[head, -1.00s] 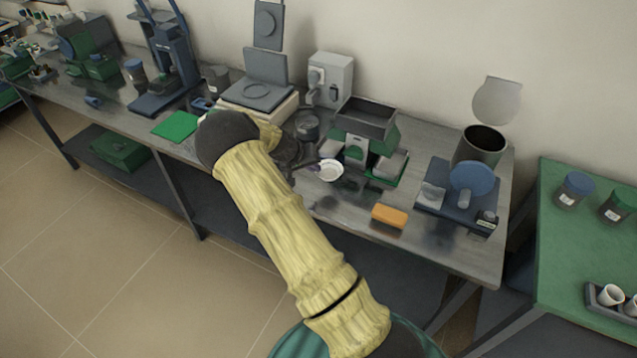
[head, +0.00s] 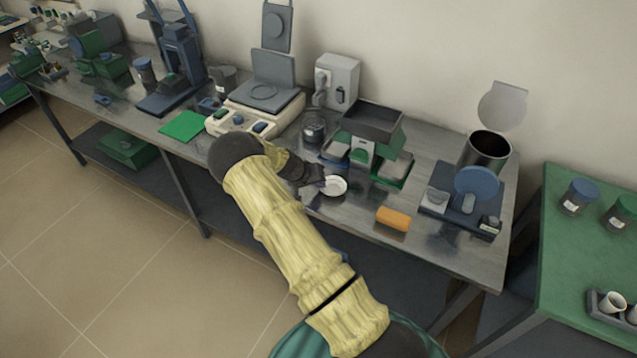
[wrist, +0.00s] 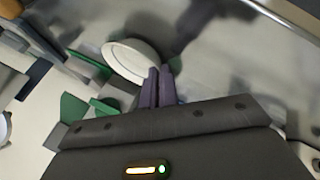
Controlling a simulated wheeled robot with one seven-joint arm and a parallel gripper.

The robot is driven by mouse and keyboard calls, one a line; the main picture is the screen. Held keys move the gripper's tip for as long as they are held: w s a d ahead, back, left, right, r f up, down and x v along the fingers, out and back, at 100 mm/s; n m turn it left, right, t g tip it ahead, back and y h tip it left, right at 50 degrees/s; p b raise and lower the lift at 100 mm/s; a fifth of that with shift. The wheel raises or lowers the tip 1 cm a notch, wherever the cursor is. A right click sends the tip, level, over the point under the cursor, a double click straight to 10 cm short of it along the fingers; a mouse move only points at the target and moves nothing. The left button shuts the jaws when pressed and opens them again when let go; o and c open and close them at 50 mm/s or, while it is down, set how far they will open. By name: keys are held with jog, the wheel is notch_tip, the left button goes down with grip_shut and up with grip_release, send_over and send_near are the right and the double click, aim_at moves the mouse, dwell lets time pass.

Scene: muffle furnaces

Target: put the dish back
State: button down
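The dish (head: 335,186) is small, white, round and shallow. In the head view it is at the tip of my gripper (head: 320,184), over the middle of the steel bench, in front of the green device with a grey hopper. In the wrist view the dish (wrist: 128,58) lies just beyond the dark fingers of my gripper (wrist: 158,78). The fingers are close together at the dish's rim, and the dish appears pinched there. Its height above the bench is hard to tell.
The green hopper device (head: 362,150) stands behind the dish. An orange block (head: 393,219) lies to the right, near the front edge. A white balance-like instrument (head: 262,110) and a green mat (head: 182,125) are to the left. Bare bench (head: 352,207) shows in front.

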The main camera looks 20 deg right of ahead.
jog(key=shift+f, duration=0.15)
jog(key=c, duration=1.7)
grip_release()
jog(key=shift+r, duration=0.25)
jog(key=shift+a+r, duration=0.25)
jog(key=shift+a, duration=0.1)
jog(key=b+v, duration=0.2)
jog(key=v, duration=0.9)
jog(key=shift+r+b, duration=0.1)
jog(key=shift+b, duration=0.25)
jog(key=shift+s, duration=0.15)
